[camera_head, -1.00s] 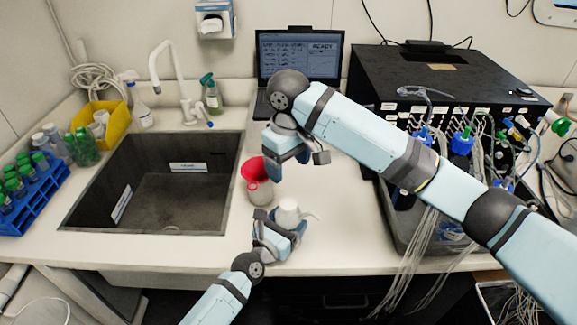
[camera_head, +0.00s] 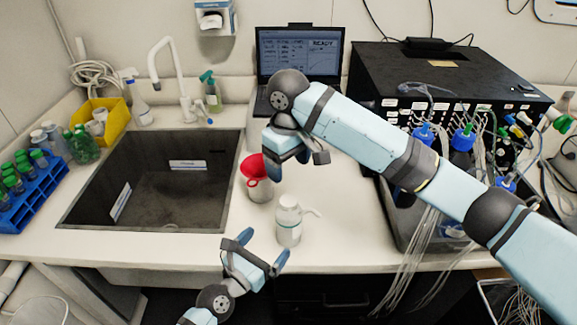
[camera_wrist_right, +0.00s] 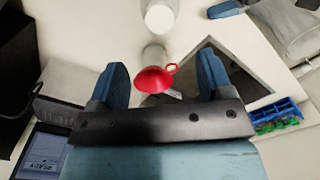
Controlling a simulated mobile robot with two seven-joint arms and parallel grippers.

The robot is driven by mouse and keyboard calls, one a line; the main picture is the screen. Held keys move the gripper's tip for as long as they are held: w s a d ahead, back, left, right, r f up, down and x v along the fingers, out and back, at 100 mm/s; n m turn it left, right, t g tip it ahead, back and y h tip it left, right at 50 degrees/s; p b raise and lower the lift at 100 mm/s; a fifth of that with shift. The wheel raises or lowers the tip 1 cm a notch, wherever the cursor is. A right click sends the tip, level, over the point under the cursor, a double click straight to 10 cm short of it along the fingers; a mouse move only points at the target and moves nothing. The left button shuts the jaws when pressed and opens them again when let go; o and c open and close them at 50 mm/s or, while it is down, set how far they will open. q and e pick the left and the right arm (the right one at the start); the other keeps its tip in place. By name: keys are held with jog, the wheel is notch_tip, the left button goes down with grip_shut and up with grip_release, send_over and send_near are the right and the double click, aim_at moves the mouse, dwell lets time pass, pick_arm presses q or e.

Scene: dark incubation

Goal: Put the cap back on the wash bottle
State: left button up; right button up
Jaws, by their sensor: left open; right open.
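The white wash bottle (camera_head: 289,232) stands upright on the counter, right of the sink. Its white cap (camera_head: 288,203), with a spout pointing right, appears seated on its top; I cannot tell whether it is tightened. My left gripper (camera_head: 263,249) is open and empty, below and left of the bottle and apart from it. My right gripper (camera_head: 291,163) is open above the counter, near a red funnel. In the right wrist view, the funnel (camera_wrist_right: 154,79) shows between the open fingers of my right gripper (camera_wrist_right: 162,70), with nothing gripped.
The red funnel (camera_head: 250,168) sits in a pale container (camera_head: 260,191) behind and left of the bottle. The sink (camera_head: 222,205) lies left. A tray (camera_head: 405,225) with tubing and blue-capped bottles stands right. The counter right of the wash bottle is clear.

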pick_arm(q)
jog(key=v, duration=0.3)
jog(key=shift+s+a, duration=0.2)
jog(key=shift+s, duration=0.1)
